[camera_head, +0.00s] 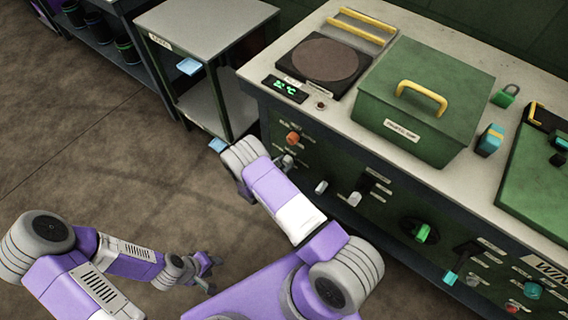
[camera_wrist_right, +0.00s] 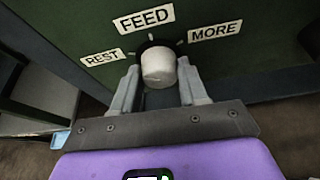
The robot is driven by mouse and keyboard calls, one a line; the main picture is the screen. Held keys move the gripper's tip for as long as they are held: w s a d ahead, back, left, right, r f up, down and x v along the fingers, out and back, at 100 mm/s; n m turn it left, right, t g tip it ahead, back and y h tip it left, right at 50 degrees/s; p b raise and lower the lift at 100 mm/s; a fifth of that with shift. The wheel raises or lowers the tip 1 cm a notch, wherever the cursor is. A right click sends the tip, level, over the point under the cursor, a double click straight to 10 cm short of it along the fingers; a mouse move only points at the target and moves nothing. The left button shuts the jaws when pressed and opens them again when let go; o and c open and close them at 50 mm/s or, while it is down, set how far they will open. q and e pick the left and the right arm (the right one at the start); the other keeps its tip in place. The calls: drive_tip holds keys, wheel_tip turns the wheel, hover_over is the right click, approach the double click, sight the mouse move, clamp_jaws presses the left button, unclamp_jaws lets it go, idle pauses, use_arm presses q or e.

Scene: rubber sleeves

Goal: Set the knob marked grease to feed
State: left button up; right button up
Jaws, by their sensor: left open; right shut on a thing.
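A whitish round knob (camera_wrist_right: 158,62) stands on a dark green panel in the right wrist view, with the labels REST (camera_wrist_right: 103,57), FEED (camera_wrist_right: 146,20) and MORE (camera_wrist_right: 215,31) around it. FEED is above it, REST at upper left, MORE at upper right. My right gripper (camera_wrist_right: 159,74) is shut on this knob, one finger on each side. I cannot tell which mark the knob points to, and no grease label is readable. In the head view my right arm reaches to the bench front. My left gripper (camera_head: 213,274) is open and empty over the floor.
An orange knob (camera_head: 292,138) is close to my right gripper. Other pale knobs (camera_head: 321,187) and a green knob (camera_head: 422,233) sit along the panel. A green lidded box (camera_head: 425,95) stands on the bench. A grey shelf cart (camera_head: 205,30) is at left.

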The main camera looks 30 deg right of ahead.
drive_tip(key=m+t, duration=0.2)
drive_tip(key=m, duration=0.1)
drive_tip(key=shift+s+m+t+y+p, duration=0.15)
drive_tip(key=shift+m+t+y+p, duration=0.15)
drive_tip(key=shift+m+y+p, duration=0.1)
drive_tip(key=m+t, duration=0.2)
drive_tip(key=m, duration=0.1)
drive_tip(key=shift+d+f+m, duration=0.1)
drive_tip(key=shift+f+m, duration=0.05)
drive_tip(key=shift+m, duration=0.25)
idle(0.4)
drive_tip(key=o, duration=1)
drive_tip(key=shift+s, duration=0.1)
